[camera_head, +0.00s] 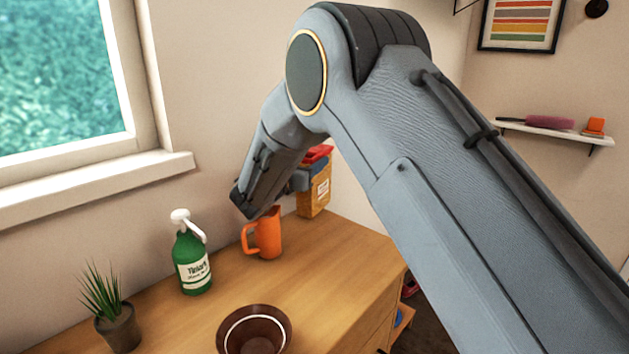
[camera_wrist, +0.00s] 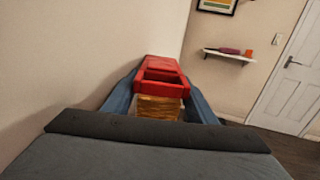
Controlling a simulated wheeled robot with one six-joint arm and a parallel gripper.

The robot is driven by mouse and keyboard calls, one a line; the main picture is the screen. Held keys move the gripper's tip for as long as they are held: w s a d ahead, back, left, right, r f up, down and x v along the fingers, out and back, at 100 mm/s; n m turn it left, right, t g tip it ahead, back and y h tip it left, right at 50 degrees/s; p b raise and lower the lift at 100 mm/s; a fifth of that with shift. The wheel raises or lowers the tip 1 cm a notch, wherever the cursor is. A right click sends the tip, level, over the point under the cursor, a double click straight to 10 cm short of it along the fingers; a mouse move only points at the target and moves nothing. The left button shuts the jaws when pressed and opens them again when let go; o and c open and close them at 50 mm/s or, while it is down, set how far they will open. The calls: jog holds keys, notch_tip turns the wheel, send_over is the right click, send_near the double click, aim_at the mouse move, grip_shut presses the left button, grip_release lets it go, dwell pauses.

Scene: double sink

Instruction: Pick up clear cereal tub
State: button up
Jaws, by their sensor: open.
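The clear cereal tub (camera_head: 315,192) has a red lid and shows golden-brown cereal and a pale label. It stands upright at the back end of the wooden counter, against the wall. In the wrist view the tub (camera_wrist: 160,106) is centred, its red lid raised toward me. My gripper (camera_head: 299,181) is beside the tub's upper part in the head view. In the wrist view my open gripper (camera_wrist: 160,92) has one blue-grey finger on each side of the tub. I cannot tell whether either finger touches it. The tub's left side is partly hidden by my wrist.
An orange pitcher (camera_head: 266,234) stands just in front of the tub. The counter (camera_head: 325,262) is clear to the right of the pitcher. A wall shelf (camera_head: 552,132) is at right.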

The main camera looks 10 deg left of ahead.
grip_shut()
jog(key=shift+r, duration=0.15)
